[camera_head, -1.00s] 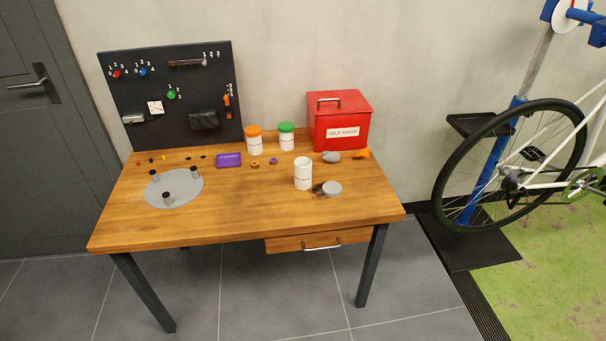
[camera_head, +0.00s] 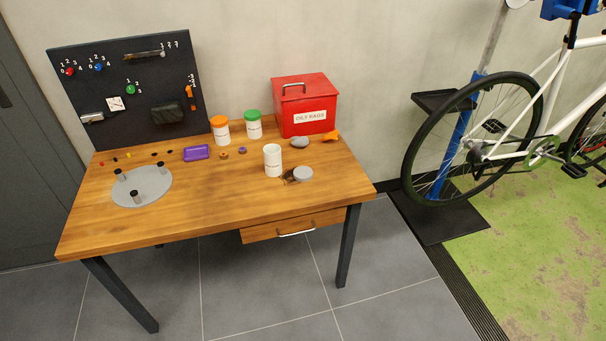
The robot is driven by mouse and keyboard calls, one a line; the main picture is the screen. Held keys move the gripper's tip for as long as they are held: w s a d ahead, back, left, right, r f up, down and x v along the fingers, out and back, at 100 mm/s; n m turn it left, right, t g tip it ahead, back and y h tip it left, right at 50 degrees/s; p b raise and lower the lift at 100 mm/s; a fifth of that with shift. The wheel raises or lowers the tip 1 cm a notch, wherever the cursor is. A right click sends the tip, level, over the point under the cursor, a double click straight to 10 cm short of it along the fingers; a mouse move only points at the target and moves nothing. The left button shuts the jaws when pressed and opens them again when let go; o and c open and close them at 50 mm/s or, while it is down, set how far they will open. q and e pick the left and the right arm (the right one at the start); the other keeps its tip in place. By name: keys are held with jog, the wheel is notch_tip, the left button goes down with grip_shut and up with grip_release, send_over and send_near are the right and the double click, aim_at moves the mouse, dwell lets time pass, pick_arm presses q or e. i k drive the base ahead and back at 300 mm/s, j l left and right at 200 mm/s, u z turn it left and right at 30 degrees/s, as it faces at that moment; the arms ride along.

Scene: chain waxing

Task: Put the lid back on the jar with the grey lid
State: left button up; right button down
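A white jar (camera_head: 272,161) without a lid stands upright on the right part of the wooden table. Neither of my grippers is in view.
On the table (camera_head: 190,215) stand an orange-lidded jar (camera_head: 221,131), a green-lidded jar (camera_head: 254,125) and a red oily-rags bin (camera_head: 305,106). A purple tray (camera_head: 197,153) and a grey round plate with posts (camera_head: 155,188) lie left. The front middle is clear.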

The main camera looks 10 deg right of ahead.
aim_at(273, 160)
jog(key=i+j+z, duration=0.2)
jog(key=i, duration=0.3)
jog(key=i+j+z, duration=0.2)
jog(key=i, duration=0.3)
jog(key=i+j+z, duration=0.2)
jog(key=i+j, duration=0.2)
jog(key=i, duration=0.1)
